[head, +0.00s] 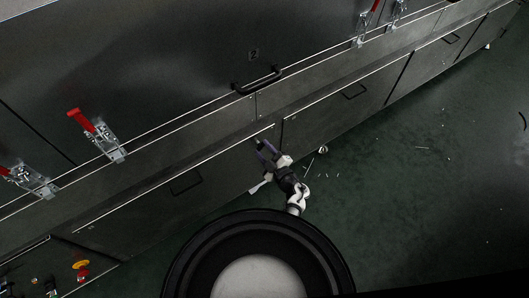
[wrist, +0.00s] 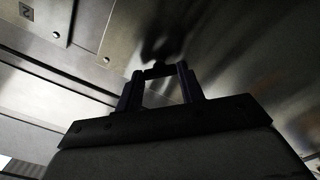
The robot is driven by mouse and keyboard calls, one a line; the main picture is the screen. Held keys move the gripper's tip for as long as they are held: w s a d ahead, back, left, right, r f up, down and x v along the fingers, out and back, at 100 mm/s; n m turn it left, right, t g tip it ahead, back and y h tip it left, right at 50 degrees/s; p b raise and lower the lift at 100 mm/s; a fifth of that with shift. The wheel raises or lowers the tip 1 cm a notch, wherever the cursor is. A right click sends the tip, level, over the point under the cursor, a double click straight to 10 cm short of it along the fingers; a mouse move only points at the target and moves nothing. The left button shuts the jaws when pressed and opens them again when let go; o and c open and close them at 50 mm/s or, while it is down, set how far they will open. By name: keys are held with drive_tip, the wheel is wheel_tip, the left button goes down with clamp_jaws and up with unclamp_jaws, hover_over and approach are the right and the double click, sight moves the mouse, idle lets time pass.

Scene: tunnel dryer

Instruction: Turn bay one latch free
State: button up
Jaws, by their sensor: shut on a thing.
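My gripper (head: 264,147) is in front of the lower grey panels in the head view, close to the seam between two of them. In the wrist view its two dark fingers (wrist: 159,80) are shut on a small dark piece (wrist: 157,71) between the tips. I cannot tell whether this piece is the bay one latch, as it is in shadow and no bay one label shows. Red-handled toggle latches (head: 100,137) sit on the ledge at the left. Another latch with a raised red handle (head: 364,30) is at the upper right, far from my gripper.
A number 2 plate (head: 253,55) marks the upper panel, above a black bar handle (head: 257,81). Lower panels carry flat handles (head: 186,183). A red and yellow button (head: 81,266) is at the lower left. The green floor (head: 420,180) is mostly open, with small scattered bits.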

drive_tip(key=n+b, duration=0.4)
drive_tip(key=n, duration=0.4)
drive_tip(key=shift+f+n+b, duration=0.1)
drive_tip(key=shift+n+b, duration=0.25)
drive_tip(key=shift+n, duration=0.05)
idle(0.4)
drive_tip(key=o, duration=1)
drive_tip(key=p+v, duration=0.2)
drive_tip(key=v, duration=1.1)
drive_tip(key=shift+s+d, duration=0.2)
drive_tip(key=shift+s, duration=0.15)
